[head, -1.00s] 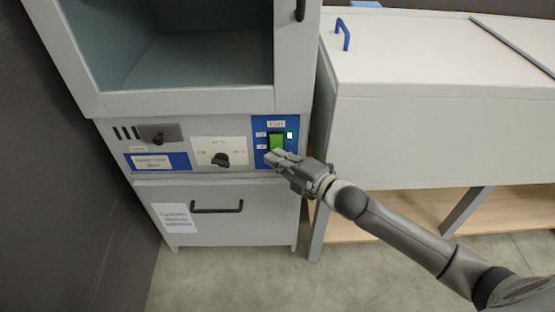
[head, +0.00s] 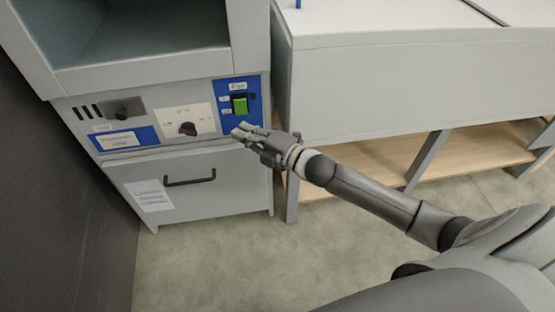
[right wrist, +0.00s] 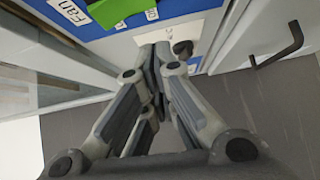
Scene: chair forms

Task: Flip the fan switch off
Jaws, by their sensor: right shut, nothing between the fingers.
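The fan switch is a green rocker (head: 240,105) on a blue panel (head: 225,88) at the right end of the cabinet's control strip. A small dark indicator sits just right of the rocker and looks unlit. My right gripper (head: 238,131) is shut and empty, just below the switch and apart from it in the head view. In the right wrist view the closed fingers (right wrist: 160,55) point at the panel, with the green rocker (right wrist: 115,10) and the "Fan" label (right wrist: 68,10) at the top edge. My left gripper is not in view.
Below is a drawer with a dark handle (head: 190,178). The floor in front is clear.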

